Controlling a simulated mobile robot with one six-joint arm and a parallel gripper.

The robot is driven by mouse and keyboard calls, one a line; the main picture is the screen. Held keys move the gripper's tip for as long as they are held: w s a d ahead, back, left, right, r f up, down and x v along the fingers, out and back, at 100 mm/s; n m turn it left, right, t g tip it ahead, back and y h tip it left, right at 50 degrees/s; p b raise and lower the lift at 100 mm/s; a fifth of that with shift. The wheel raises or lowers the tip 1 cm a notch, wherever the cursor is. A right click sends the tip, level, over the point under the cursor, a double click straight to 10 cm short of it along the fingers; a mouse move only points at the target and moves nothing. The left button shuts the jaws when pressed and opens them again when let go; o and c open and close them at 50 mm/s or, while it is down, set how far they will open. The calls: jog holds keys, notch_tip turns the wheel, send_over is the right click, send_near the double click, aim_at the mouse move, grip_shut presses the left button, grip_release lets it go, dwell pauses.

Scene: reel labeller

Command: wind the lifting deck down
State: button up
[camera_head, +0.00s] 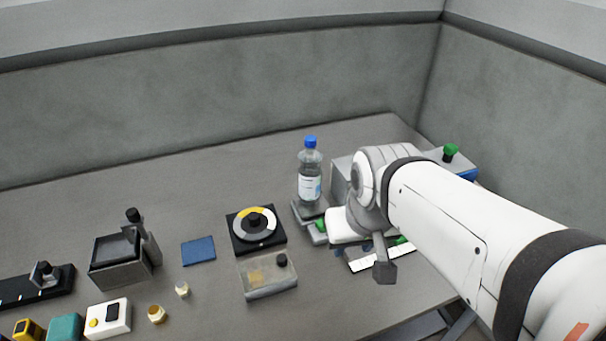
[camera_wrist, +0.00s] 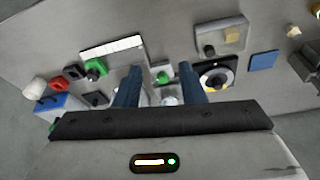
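The lifting deck (camera_head: 312,212) is a small grey platform at the right of the bench, with a blue-capped water bottle (camera_head: 310,172) upright on it. A green knob (camera_wrist: 163,76) on a grey block appears between the fingers, beyond the tips. I cannot tell the distance to it; no contact shows. In the head view my arm hides the fingers.
A black dial with a yellow-and-white ring (camera_head: 256,224) and a clear-lidded box (camera_head: 268,276) stand left of the deck. A white strip (camera_head: 370,262) with a green part lies to its right. A blue pad (camera_head: 198,251) lies further left. Grey walls close the back and right.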

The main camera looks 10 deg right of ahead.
jog(key=shift+s, duration=0.1)
jog(key=shift+o, duration=0.8)
jog(key=shift+d, duration=0.1)
jog(key=w+f+m+g+p, duration=0.1)
jog(key=w+f+m, duration=0.1)
jog(key=w, duration=0.6)
jog(key=w+f+m+g+p, duration=0.1)
jog(key=w+f+m, duration=0.1)
jog(key=w+f, duration=0.3)
jog(key=w+f+m+g+p, duration=0.1)
jog(key=w+f, duration=0.3)
jog(key=w, duration=0.6)
jog(key=shift+w+d+f+m, duration=0.25)
jog(key=shift+w+d+m, duration=0.05)
jog(key=shift+m, duration=0.6)
jog(key=shift+w+f+p, duration=0.25)
jog(key=shift+f+p, duration=0.05)
jog(key=shift+f, duration=0.3)
notch_tip(320, 180, down, 7)
jog(key=shift+f+p, duration=0.15)
jog(key=shift+p, duration=0.5)
jog(key=shift+c, duration=0.4)
jog(key=c, duration=0.6)
